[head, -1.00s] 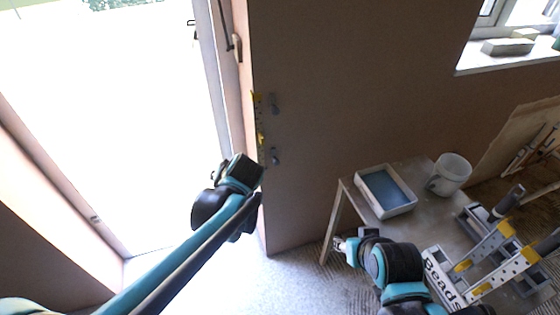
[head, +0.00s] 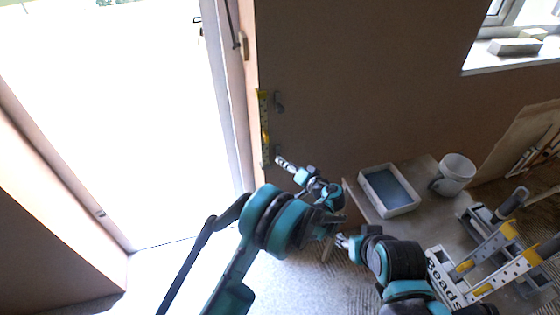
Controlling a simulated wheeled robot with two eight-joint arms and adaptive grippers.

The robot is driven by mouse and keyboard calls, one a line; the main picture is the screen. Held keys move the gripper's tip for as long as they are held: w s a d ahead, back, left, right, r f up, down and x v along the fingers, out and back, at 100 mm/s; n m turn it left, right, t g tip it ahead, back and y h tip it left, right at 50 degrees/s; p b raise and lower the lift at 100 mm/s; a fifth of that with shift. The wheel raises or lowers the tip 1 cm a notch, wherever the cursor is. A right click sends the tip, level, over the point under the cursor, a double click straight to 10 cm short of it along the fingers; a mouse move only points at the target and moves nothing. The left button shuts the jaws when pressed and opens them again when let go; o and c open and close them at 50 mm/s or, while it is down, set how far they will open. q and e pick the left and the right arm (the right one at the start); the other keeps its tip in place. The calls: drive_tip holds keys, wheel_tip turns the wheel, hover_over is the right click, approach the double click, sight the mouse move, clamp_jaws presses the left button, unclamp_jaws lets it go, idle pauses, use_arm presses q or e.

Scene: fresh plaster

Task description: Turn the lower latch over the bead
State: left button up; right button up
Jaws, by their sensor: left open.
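The bead (head: 264,128) is a narrow strip with yellow parts, upright along the wall corner by the doorway. The lower latch (head: 278,150) is a small grey piece on the wall just right of the bead's lower part. The upper latch (head: 279,101) is a similar grey piece higher up, also right of the bead. My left gripper (head: 282,162) is open, with its tips just below and right of the lower latch and partly over it; I cannot tell whether they touch. My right gripper (head: 341,242) is low by the table's left side; its jaws are too small to read.
A low table (head: 430,214) at the right bears a white tray (head: 413,207) with a blue-grey inside and a white bucket (head: 455,172). The bright doorway is on the left.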

sight(279, 154)
use_arm(q)
drive_tip(key=b+x, duration=0.1)
drive_tip(key=x, duration=0.4)
clamp_jaws()
drive_tip(key=shift+r+n, duration=0.1)
drive_tip(key=shift+n, duration=0.4)
idle(0.4)
drive_tip(key=n+h, duration=0.2)
drive_tip(key=shift+n, duration=0.3)
drive_tip(key=n+h+b, duration=0.1)
drive_tip(key=n+h, duration=0.1)
drive_tip(key=n, duration=0.1)
drive_tip(key=shift+t+b, duration=0.3)
drive_tip(key=shift+t, duration=0.1)
drive_tip(key=shift+n+t+h+b, duration=0.3)
drive_tip(key=shift+n+h+b, duration=0.5)
drive_tip(key=shift+n, duration=0.4)
drive_tip(key=n+t+h+b, duration=0.1)
drive_tip(key=n+h+b, duration=0.1)
drive_tip(key=n, duration=0.1)
drive_tip(key=shift+n, duration=0.3)
